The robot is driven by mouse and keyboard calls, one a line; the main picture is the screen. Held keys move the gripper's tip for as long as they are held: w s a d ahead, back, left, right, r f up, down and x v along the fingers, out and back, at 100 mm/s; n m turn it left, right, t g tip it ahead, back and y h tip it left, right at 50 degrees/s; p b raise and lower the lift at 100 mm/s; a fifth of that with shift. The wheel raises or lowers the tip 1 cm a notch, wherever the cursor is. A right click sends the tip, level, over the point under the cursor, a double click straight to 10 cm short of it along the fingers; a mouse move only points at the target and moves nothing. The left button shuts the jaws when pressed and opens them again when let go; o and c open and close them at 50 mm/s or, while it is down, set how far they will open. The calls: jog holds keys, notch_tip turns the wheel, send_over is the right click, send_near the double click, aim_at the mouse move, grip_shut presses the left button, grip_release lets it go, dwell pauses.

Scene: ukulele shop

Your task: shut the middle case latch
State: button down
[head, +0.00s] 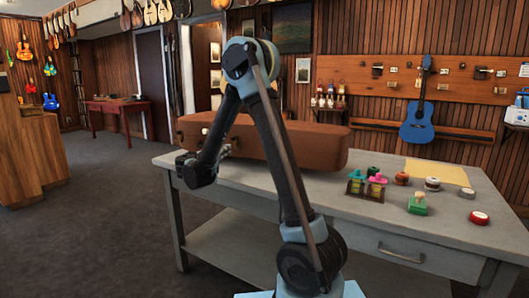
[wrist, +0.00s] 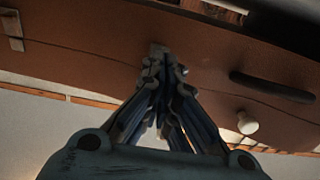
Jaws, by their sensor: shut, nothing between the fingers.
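The long brown case (head: 305,145) lies on the grey workbench, and its front side fills much of the wrist view (wrist: 100,55). My gripper (wrist: 164,68) is shut and empty, its fingertips against or very close to the case side. A small pale piece (wrist: 158,48), perhaps the middle latch, shows just past the tips; its position is hard to tell. Another pale latch (wrist: 14,30) is at the far left. The black handle (wrist: 270,87) is on the right. In the head view my gripper (head: 226,150) is at the case's front, partly behind my arm.
The workbench (head: 440,240) holds small pots and a green-based item (head: 418,205) right of the case. A pale round knob (wrist: 247,122) shows right of my fingers. A blue ukulele (head: 418,122) hangs on the wall. The floor left of the bench is clear.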

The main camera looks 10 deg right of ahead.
jog(key=v, duration=0.9)
dwell(0.6)
